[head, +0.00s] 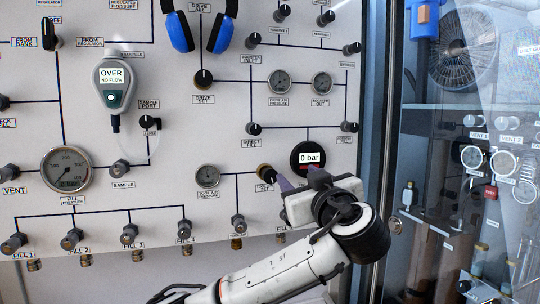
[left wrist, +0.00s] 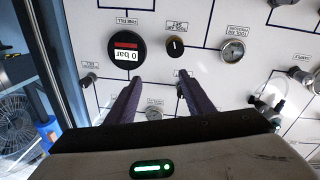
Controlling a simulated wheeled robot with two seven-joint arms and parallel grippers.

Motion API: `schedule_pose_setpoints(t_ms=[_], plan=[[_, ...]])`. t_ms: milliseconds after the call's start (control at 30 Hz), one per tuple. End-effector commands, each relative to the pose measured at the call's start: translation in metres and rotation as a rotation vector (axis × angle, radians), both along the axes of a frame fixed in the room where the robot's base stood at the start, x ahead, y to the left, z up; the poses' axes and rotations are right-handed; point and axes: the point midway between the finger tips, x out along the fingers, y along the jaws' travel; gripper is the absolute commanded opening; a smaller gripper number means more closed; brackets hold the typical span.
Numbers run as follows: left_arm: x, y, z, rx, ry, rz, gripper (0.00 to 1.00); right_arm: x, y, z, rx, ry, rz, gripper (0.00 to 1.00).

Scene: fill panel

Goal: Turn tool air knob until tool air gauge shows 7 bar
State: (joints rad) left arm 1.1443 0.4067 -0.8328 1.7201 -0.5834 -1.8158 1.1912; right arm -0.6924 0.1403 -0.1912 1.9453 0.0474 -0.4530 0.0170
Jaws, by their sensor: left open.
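The tool air knob (head: 266,171), a dark round knob with a brassy rim, is on the panel, its label partly covered by my left gripper. In the left wrist view the knob (left wrist: 175,47) appears upside down, with a pale pointer mark. The round tool air gauge (head: 208,177) is left of the knob; it also shows in the left wrist view (left wrist: 232,50). Its needle is too small to read. My left gripper (head: 296,178) is open, with dark purple fingers. In the left wrist view its fingertips (left wrist: 160,78) are apart, short of the knob, with nothing between them.
A black round display (head: 308,154) reading "0 bar" is close right of the knob. Several small valve knobs, a large fill gauge (head: 67,169) and a grey handheld meter (head: 114,85) are on the panel. A glass-fronted cabinet edge (head: 374,130) borders it at right.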

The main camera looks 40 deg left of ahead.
Motion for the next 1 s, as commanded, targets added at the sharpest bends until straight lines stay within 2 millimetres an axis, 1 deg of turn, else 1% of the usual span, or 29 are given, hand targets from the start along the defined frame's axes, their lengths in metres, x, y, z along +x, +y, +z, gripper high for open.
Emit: schedule_pose_setpoints(t_ms=[33,100,233,367,700,833,1000], plan=[[-0.003,0.011,-0.002,0.048,0.069,0.027,0.48,0.001,-0.001,0.012,0.001,0.0,-0.005,0.49],[-0.005,0.02,-0.016,0.086,0.143,0.051,0.48,0.001,-0.001,0.014,0.0,0.002,-0.008,0.49],[-0.007,0.03,-0.029,0.117,0.203,0.072,0.48,0.0,-0.001,0.013,0.0,0.005,-0.01,0.49],[0.002,0.042,-0.03,0.118,0.206,0.075,0.48,0.0,-0.001,0.014,0.0,0.006,-0.01,0.49],[0.039,0.09,-0.028,0.115,0.203,0.075,0.48,-0.002,-0.001,0.028,0.002,0.008,-0.01,0.49],[0.05,0.101,-0.029,0.116,0.202,0.071,0.48,-0.003,-0.001,0.031,0.001,0.011,-0.008,0.49],[0.055,0.107,-0.03,0.114,0.202,0.07,0.48,-0.004,-0.001,0.032,0.0,0.015,-0.007,0.49]])
